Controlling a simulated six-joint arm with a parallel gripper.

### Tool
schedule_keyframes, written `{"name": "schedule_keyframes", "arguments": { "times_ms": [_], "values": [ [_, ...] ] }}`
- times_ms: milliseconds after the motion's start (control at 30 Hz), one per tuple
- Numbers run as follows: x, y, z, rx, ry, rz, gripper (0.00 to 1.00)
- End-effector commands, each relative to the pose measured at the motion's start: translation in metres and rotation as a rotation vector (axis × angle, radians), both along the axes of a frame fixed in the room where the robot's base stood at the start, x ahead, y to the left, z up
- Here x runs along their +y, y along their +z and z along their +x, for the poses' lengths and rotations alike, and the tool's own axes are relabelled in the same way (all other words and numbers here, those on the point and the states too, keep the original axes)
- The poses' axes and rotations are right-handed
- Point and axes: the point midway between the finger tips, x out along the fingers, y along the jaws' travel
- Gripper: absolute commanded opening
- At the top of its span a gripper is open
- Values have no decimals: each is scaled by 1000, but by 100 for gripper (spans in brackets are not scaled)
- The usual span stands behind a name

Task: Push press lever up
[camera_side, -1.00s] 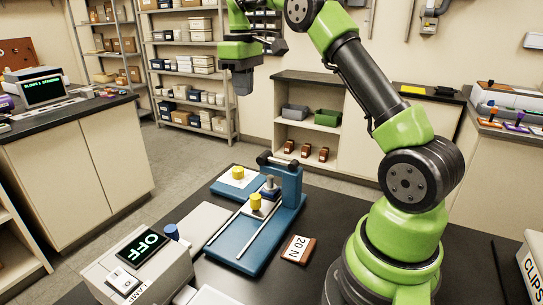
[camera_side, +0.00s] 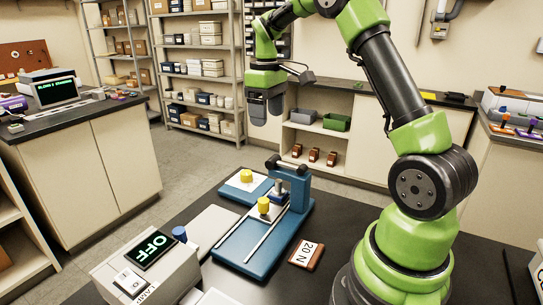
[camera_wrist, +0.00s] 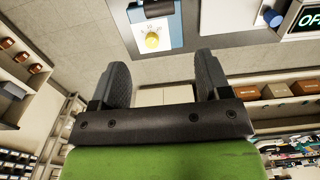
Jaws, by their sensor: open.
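The blue press (camera_side: 297,190) stands on the dark bench, with a blue base and two pale rails. Its dark lever (camera_side: 285,167) lies across the top of the column, with a rounded end to the left. A yellow-knobbed piece (camera_side: 264,205) sits on the press base under the ram. My gripper (camera_side: 266,120) is open and empty, pointing down in the air above and behind the press, apart from the lever. In the wrist view its two dark fingers (camera_wrist: 162,68) are spread.
A box with a lit OFF display (camera_side: 151,249) is at front left. A brown 20 N block (camera_side: 306,255) lies right of the press. The air around the lever looks clear.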

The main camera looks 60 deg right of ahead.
Motion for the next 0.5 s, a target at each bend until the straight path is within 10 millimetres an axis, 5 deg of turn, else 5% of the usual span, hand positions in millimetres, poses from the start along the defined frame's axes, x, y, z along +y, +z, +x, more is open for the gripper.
{"name": "schedule_keyframes", "arguments": {
  "times_ms": [267,500],
  "values": [
    [2,-26,-9,-4,-6,4,70],
    [2,-71,-9,-3,-6,4,70]
  ]
}}
